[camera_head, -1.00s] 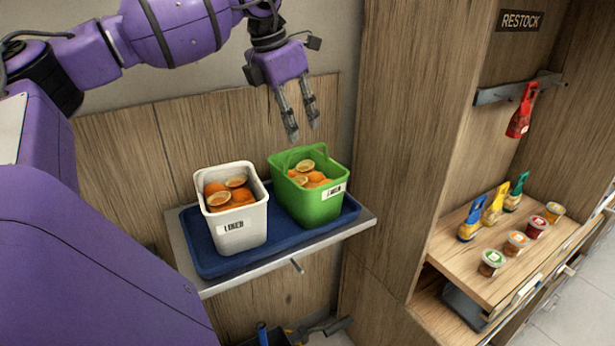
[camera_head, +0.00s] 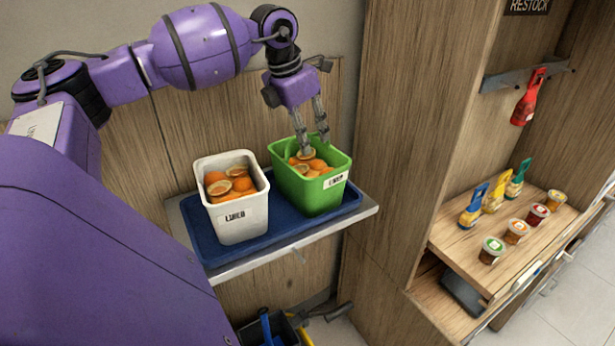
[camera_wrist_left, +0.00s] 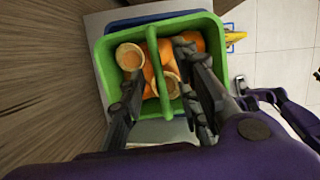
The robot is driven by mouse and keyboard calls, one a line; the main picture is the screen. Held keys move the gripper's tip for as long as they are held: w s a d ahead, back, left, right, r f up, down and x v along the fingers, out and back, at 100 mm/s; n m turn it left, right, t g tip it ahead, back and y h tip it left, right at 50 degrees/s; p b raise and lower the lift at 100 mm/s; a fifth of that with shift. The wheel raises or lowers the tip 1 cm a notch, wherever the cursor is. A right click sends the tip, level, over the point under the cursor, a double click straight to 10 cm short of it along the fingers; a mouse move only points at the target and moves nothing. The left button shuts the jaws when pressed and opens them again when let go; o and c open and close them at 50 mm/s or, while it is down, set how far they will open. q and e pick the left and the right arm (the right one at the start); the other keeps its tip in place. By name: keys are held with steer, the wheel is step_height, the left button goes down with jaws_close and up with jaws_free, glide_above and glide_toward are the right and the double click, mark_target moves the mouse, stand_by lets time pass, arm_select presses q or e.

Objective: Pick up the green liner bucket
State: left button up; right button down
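The green liner bucket (camera_head: 312,197) stands upright on the blue tray, holding orange pieces (camera_head: 309,166). Its white label faces the front right. My left gripper (camera_head: 316,146) points down at the bucket's opening, with its fingertips at about rim height. In the left wrist view the bucket (camera_wrist_left: 103,70) is below the gripper (camera_wrist_left: 158,72). The fingers are spread, one on each side of the green handle (camera_wrist_left: 160,85), which arches across the opening. I cannot tell whether a finger touches the handle.
A white liner bucket (camera_head: 240,219) with orange pieces stands close to the left on the same blue tray (camera_head: 208,256). A wooden panel is behind. A dark bin (camera_head: 277,331) is below.

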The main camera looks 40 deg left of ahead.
arm_select(q)
jaws_close()
steer(key=shift+r, duration=0.25)
stand_by(0.4)
